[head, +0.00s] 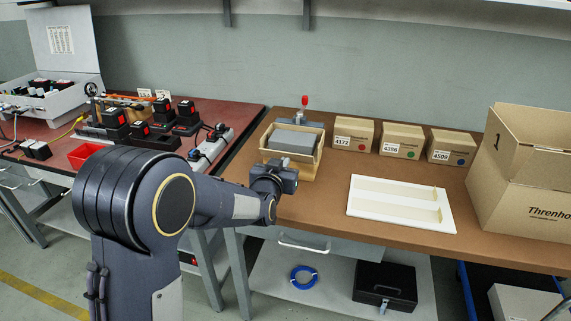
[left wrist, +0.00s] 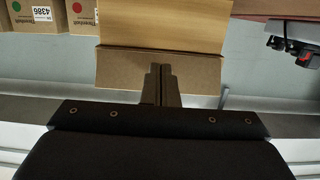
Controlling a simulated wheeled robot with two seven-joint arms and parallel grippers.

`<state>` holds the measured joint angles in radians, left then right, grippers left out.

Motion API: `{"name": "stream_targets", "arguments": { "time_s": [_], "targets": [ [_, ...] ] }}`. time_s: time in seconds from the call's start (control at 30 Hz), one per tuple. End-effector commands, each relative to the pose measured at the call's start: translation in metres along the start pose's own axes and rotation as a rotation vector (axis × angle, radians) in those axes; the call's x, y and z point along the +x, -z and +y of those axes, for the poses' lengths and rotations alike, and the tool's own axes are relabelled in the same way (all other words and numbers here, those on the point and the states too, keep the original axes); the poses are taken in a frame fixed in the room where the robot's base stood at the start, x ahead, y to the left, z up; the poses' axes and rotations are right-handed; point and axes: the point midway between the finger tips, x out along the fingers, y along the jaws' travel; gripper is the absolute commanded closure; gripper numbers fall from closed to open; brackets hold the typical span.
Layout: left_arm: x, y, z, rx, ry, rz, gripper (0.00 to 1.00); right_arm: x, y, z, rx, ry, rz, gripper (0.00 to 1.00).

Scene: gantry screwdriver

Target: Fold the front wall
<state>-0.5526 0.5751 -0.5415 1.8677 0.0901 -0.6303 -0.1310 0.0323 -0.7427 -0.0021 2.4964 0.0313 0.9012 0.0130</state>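A small open cardboard box (head: 312,157) stands at the left end of the brown bench, with a grey block (head: 292,140) inside. Its front side is partly hidden by my left arm. My left gripper (head: 275,178) is low in front of this box, its fingertips hidden in the head view. In the left wrist view, the two fingers (left wrist: 159,82) are together with nothing visible between them. They point at a brown cardboard panel (left wrist: 122,71), with a lighter tan surface (left wrist: 165,25) beyond it. I cannot tell whether they touch the panel. My right gripper is not in view.
Several small labelled cartons (head: 402,140) stand along the back. A white tray (head: 370,208) lies mid-bench, and a large carton (head: 520,205) stands at the right. A red-knobbed clamp (head: 304,107) stands behind the open box. A red-topped bench (head: 60,130) adjoins at the left.

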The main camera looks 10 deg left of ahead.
Motion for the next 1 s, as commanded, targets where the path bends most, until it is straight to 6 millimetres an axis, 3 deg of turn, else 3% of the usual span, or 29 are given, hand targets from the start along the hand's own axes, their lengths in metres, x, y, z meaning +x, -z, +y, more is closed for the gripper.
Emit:
{"name": "stream_targets", "arguments": {
  "time_s": [0.73,1.0],
  "targets": [
    [0.007,0.015,0.0,-0.001,0.001,0.001,1.0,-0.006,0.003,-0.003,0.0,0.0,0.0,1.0],
    [-0.009,0.01,0.0,-0.002,0.0,-0.001,1.0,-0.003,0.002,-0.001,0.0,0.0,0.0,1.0]
  ]
}}
